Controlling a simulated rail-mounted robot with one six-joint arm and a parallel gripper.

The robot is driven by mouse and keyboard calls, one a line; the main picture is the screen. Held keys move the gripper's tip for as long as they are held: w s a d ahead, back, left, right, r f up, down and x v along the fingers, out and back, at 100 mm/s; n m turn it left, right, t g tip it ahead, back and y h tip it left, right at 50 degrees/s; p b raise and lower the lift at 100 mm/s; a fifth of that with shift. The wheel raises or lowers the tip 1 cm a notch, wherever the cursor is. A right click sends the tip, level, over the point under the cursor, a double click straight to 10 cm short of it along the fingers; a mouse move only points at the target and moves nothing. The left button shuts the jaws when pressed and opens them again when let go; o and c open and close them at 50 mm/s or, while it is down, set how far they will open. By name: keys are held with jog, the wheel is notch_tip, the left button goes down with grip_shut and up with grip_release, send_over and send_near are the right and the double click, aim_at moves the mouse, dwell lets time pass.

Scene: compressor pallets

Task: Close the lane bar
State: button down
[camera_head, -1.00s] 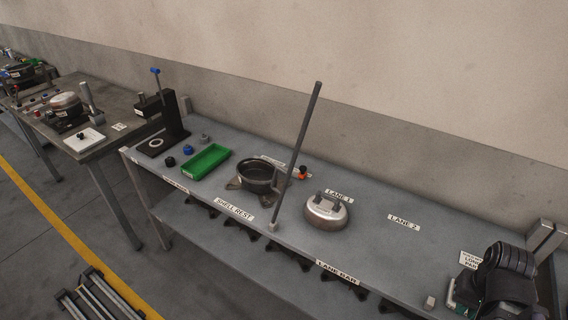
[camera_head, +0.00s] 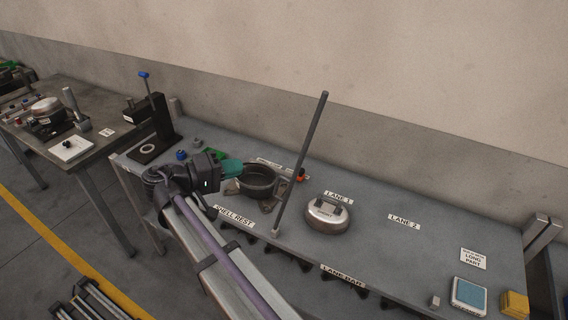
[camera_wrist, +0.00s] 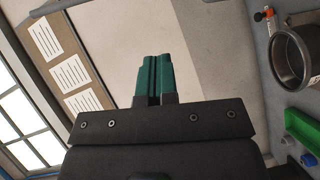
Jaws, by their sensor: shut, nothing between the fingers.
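The lane bar (camera_head: 301,162) is a long dark rod. It stands raised and leans a little to the right, with its foot at a small pale pivot (camera_head: 276,232) on the table's front edge. The "LANE BAR" label (camera_head: 343,276) is on the front edge to the right of the pivot. My gripper (camera_head: 231,168) is to the left of the bar, apart from it, in front of the green tray and near the dark pot. In the wrist view its teal fingers (camera_wrist: 154,79) are together with nothing between them. The bar does not show in the wrist view.
A dark round pot (camera_head: 257,181) stands left of the bar. A metal compressor shell (camera_head: 328,214) sits by the "LANE 1" label, right of the bar. A green tray (camera_wrist: 302,130) lies near my gripper. A blue-topped pad (camera_head: 469,292) and yellow block (camera_head: 515,303) are far right. Lane 2 is clear.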

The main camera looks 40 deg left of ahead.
jog(key=s+d+f+b+x, duration=0.1)
jog(key=d+b+x, duration=0.1)
jog(key=x, duration=1.1)
jog(key=shift+s+d, duration=0.2)
